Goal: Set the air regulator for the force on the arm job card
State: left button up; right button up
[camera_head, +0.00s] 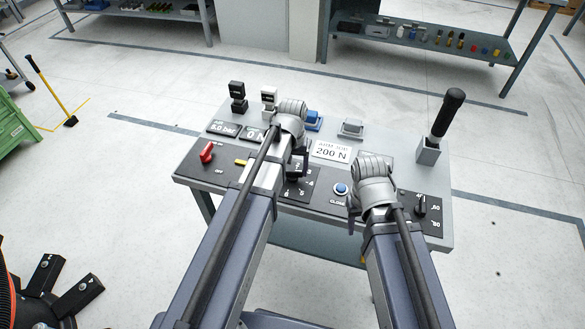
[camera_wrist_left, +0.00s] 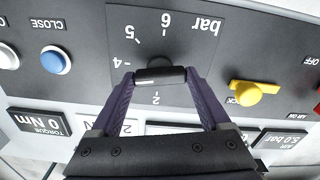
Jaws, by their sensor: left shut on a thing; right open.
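The air regulator knob (camera_wrist_left: 160,75) is a dark knob on a black panel with a bar scale, seen upside down in the left wrist view. The fingers of my left gripper (camera_wrist_left: 160,80) are shut on it, one on each side. Where its pointer stands is not clear. In the head view my left gripper (camera_head: 298,168) is over this dial and hides much of it. The arm job card (camera_head: 331,152) is white and reads 200 N. My right gripper (camera_head: 352,214) is open and empty near the panel's front edge, partly hidden by its own arm.
The console has a red switch (camera_head: 206,152), a yellow lever (camera_wrist_left: 254,93), a blue CLOSE button (camera_head: 341,188) and a right knob (camera_head: 420,205). The air display (camera_head: 224,129) shows a bar value. A black-handled lever (camera_head: 447,112) stands at right. Shelves (camera_head: 430,40) are behind.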

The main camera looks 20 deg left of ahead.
aim_at(292, 170)
pick_arm(q)
jog(key=shift+n, duration=1.1)
jog(key=o, duration=1.2)
jog(key=shift+r, duration=0.1)
notch_tip(292, 170, up, 8)
jog(key=p, duration=0.8)
jog(key=shift+f, duration=0.2)
